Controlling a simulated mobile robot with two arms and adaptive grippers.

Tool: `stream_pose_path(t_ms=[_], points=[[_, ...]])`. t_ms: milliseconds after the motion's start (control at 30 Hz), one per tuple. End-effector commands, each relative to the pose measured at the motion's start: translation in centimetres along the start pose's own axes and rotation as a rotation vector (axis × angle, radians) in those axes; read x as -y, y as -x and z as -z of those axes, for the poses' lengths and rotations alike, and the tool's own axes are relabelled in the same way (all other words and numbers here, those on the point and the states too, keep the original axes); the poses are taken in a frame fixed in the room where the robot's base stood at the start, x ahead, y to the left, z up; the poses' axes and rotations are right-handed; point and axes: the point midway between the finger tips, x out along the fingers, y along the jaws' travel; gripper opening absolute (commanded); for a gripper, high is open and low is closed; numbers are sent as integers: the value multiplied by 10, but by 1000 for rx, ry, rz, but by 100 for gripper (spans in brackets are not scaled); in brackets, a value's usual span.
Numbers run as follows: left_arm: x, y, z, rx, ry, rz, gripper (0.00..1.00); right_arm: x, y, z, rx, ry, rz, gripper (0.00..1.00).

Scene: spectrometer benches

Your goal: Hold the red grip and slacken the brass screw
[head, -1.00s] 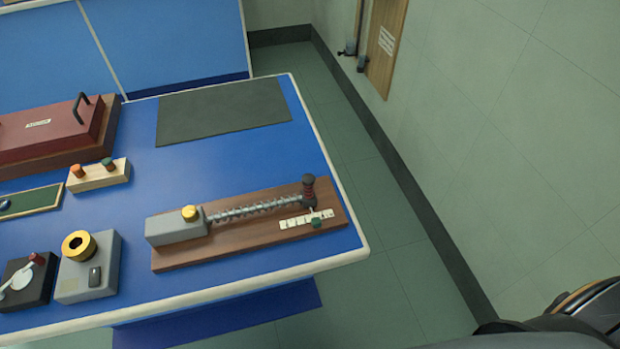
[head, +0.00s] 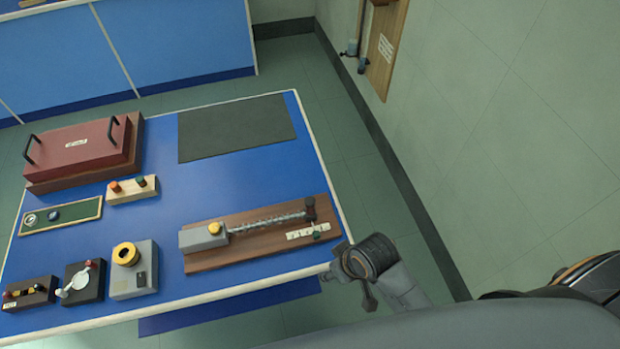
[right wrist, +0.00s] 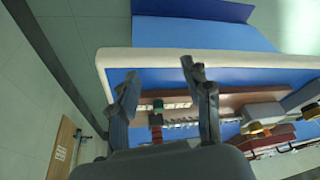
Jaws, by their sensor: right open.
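The dark red grip (head: 310,206), with a black top, stands upright at the right end of a spring apparatus in the head view. The brass screw (head: 214,228) sits on a grey block (head: 195,239) at the other end; it also shows in the right wrist view (right wrist: 254,127). My right gripper (head: 351,280) is just off the table's front right corner, apart from the grip. In the right wrist view its two fingers (right wrist: 160,86) are spread with nothing held between them. My left gripper is out of view.
The apparatus has a wooden board (head: 270,255), a coil spring (head: 265,221) and a green knob (head: 316,236). A grey box with a brass ring (head: 138,283) stands left of it. A dark mat (head: 238,128) lies behind. The wall is to the right.

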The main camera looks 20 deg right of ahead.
Motion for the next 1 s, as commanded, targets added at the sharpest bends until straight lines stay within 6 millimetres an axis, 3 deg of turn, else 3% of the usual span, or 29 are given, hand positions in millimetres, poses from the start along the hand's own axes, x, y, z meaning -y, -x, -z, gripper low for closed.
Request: stream_pose_path(t_ms=[33,100,300,400,467,600,800,1000], points=[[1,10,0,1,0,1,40,11,17,26,-25,71,30,49],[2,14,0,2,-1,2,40,29,22,53,-39,188,80,49],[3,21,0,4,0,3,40,65,23,108,-32,547,182,49],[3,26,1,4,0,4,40,66,22,128,13,741,204,49],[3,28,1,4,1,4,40,59,21,138,52,848,207,49],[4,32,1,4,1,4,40,20,21,158,167,1036,187,49],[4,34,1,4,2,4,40,-34,29,177,285,1140,157,49],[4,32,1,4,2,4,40,-51,30,181,318,1160,149,49]])
